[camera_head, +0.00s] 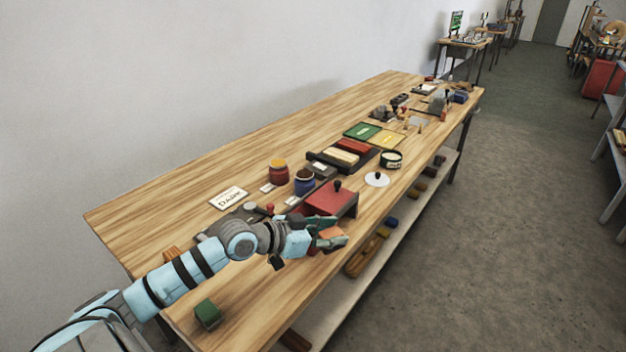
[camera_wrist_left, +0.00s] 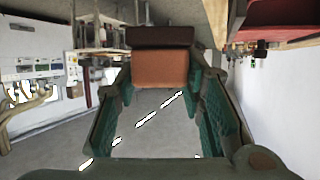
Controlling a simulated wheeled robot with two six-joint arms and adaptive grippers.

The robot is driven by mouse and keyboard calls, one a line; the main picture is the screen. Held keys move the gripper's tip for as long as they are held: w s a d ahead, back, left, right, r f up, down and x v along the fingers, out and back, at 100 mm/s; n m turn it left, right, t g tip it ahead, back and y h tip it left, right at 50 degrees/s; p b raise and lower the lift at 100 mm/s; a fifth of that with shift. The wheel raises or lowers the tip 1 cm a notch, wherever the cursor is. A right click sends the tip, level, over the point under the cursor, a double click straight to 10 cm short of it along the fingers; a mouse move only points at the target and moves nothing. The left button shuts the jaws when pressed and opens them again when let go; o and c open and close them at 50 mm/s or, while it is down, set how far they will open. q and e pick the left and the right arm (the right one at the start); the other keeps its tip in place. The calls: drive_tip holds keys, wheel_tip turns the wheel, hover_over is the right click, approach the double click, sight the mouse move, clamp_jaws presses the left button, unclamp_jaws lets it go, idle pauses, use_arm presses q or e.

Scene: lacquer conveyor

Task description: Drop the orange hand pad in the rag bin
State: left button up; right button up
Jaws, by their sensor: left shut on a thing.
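The orange hand pad (camera_head: 331,233) is between the fingers of my left gripper (camera_head: 328,240), near the front edge of the workbench. In the left wrist view the pad (camera_wrist_left: 160,68) shows as an orange block with a dark brown strip, gripped between the green finger pads (camera_wrist_left: 160,82). My left gripper is shut on it and holds it clear of the bench top. A red box with a black knob on top (camera_head: 330,198) stands just beyond the gripper. No container is clearly marked as the rag bin. My right gripper is not in view.
The wooden workbench (camera_head: 150,225) carries a red-and-yellow jar (camera_head: 278,172), a blue jar (camera_head: 305,181), a white card (camera_head: 229,198) and a green block (camera_head: 207,314). A lower shelf (camera_head: 335,305) runs beneath. A red cabinet (camera_head: 600,78) stands far right. The floor beside the bench is clear.

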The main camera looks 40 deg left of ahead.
use_arm(q)
drive_tip(key=w+a+r+n+t+y+p, duration=0.1)
drive_tip(key=w+a+r+n+y, duration=0.15)
drive_tip(key=a, duration=0.25)
drive_tip(key=w+a+r+n+y+p, duration=0.1)
drive_tip(key=w+a+r+n+y, duration=0.1)
drive_tip(key=w+a+y, duration=0.15)
drive_tip(key=shift+h, duration=0.5)
drive_tip(key=f+b, duration=0.1)
drive_tip(key=b, duration=0.1)
drive_tip(key=f+b, duration=0.2)
drive_tip(key=a+f+b, duration=0.1)
drive_tip(key=f, duration=0.1)
drive_tip(key=shift+w+f+b, duration=0.2)
drive_tip(key=shift+f+b, duration=0.05)
drive_tip(key=shift+b, duration=0.15)
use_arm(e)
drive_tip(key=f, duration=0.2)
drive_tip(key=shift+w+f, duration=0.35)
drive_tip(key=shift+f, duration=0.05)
use_arm(q)
drive_tip(key=o, duration=1.2)
